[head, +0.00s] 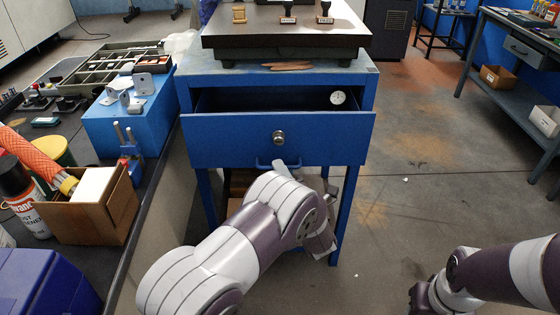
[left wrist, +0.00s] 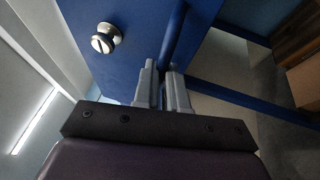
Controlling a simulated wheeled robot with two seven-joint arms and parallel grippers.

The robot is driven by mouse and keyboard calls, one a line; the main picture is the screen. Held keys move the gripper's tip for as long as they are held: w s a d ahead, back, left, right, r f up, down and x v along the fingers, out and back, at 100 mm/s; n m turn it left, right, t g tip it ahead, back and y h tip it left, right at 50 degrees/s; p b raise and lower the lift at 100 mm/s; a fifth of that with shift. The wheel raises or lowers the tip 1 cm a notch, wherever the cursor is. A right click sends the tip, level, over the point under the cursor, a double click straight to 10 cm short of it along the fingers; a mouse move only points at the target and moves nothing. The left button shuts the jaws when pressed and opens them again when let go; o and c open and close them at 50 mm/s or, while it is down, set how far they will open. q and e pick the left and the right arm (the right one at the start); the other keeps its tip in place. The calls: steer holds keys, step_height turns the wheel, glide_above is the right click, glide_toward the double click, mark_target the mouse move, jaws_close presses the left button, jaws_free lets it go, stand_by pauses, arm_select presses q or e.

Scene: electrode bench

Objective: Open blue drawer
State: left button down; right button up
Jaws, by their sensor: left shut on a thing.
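The blue drawer (head: 230,140) in the blue bench stands partly open, with its dark inside showing behind the front panel. A round metal lock or knob (head: 279,138) is on the panel, and it also shows in the left wrist view (left wrist: 105,38). Below it is the blue bar handle (head: 262,163), seen upright in the left wrist view (left wrist: 174,38). My left gripper (head: 288,166) is at this handle, its grey fingers (left wrist: 161,75) shut around the bar. My arm hides part of the handle and lower bench.
A round white dial (head: 338,97) lies inside the drawer. A dark slab (head: 285,42) with stamps is on the bench top. At left, a side bench holds a cardboard box (head: 95,215), a spray can (head: 20,195) and a blue block (head: 125,120).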

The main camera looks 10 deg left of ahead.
arm_select(q)
steer(key=s+d, duration=0.3)
steer(key=s, duration=0.7)
steer(key=shift+s+p, duration=0.2)
steer(key=shift+p, duration=0.25)
steer(key=c, duration=1.2)
jaws_free()
steer(key=v, duration=1.2)
steer(key=shift+s+d, duration=0.2)
steer(key=shift+s, duration=0.05)
